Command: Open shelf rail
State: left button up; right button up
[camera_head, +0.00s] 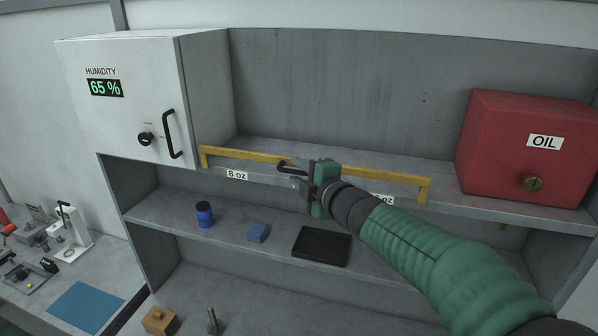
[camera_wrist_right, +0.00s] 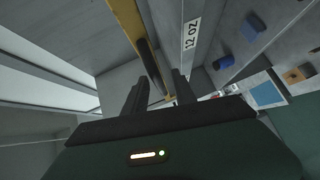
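The yellow shelf rail (camera_head: 242,154) runs along the front edge of the upper shelf and also shows in the wrist view (camera_wrist_right: 126,22). A black curved handle (camera_head: 288,165) is at the rail's middle; it also shows in the wrist view (camera_wrist_right: 149,62). My right gripper (camera_head: 294,175) is at this handle, with its arm coming from the lower right. In the wrist view, its two dark fingers (camera_wrist_right: 158,92) are apart, with the handle's lower end between them. Whether they touch it is unclear. My left gripper is not in view.
A white humidity cabinet (camera_head: 118,105) stands left of the rail and a red oil box (camera_head: 510,170) stands right. On the shelf below are a blue jar (camera_head: 204,214), a blue block (camera_head: 258,233) and a black tray (camera_head: 321,246). The upper shelf behind the rail looks empty.

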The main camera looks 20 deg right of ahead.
jog(key=shift+w+a+f, duration=0.1)
jog(key=shift+w+f, duration=0.05)
jog(key=shift+w, duration=0.15)
jog(key=c, duration=0.4)
grip_shut()
jog(key=shift+f, duration=0.1)
dwell(0.5)
